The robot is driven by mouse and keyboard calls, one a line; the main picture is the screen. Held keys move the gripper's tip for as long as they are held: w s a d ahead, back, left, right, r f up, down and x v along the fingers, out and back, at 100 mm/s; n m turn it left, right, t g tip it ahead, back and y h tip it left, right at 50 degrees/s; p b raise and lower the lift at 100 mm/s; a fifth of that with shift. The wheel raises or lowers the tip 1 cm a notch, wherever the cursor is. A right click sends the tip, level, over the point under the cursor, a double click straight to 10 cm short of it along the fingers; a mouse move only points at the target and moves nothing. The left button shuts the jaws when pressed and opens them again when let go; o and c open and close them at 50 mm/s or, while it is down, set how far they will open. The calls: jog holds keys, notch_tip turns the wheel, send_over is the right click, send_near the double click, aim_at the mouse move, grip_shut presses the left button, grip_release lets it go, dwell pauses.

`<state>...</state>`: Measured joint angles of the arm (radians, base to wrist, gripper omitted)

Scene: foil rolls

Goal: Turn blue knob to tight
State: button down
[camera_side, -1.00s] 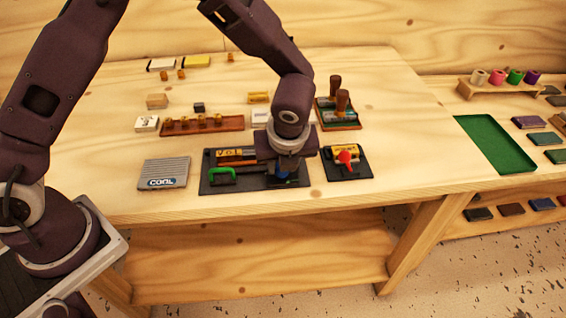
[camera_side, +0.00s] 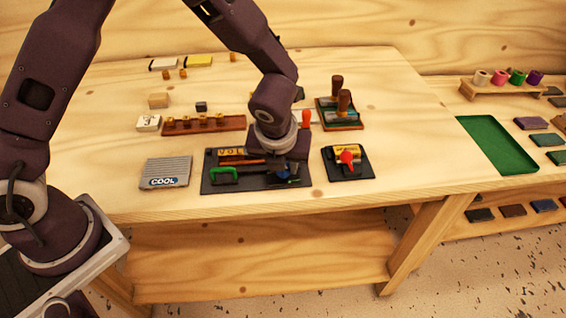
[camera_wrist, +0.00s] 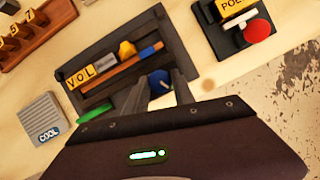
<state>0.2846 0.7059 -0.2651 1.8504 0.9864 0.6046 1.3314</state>
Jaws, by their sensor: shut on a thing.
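The blue knob (camera_wrist: 159,80) is on a black frame (camera_side: 212,187) at the front of the table. The frame holds yellow letter tiles reading VOL (camera_wrist: 80,75), a brown wooden strip (camera_wrist: 110,71) and a green handle (camera_side: 223,175). My gripper (camera_wrist: 158,88) is over the right part of the frame, its fingers on either side of the blue knob, shut on it. The knob's exact angle cannot be told.
A smaller black plate (camera_side: 361,171) with a red knob (camera_side: 347,157) and yellow label stands just right. A grey ribbed COOL block (camera_side: 166,172) lies left. Behind are a brown peg rack (camera_side: 205,125) and a tray with wooden-handled stamps (camera_side: 344,125). The table's front edge is close.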

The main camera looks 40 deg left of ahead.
jog(key=c, duration=1.1)
grip_release()
jog(key=shift+o, duration=0.2)
jog(key=v, duration=0.7)
jog(key=s+a+r+n, duration=0.5)
jog(key=a+r+n, duration=0.2)
jog(key=r+n, duration=0.2)
jog(key=s+a+r+n+h, duration=0.1)
jog(key=s+a+r+n, duration=0.1)
jog(key=s+n, duration=0.6)
jog(key=s+a+r+n+t+h, duration=0.1)
jog(key=s+r+n, duration=0.3)
jog(key=s+n, duration=0.5)
jog(key=a+n, duration=0.1)
jog(key=n, duration=0.3)
jog(key=shift+r+t, duration=0.15)
jog(key=shift+t, duration=0.15)
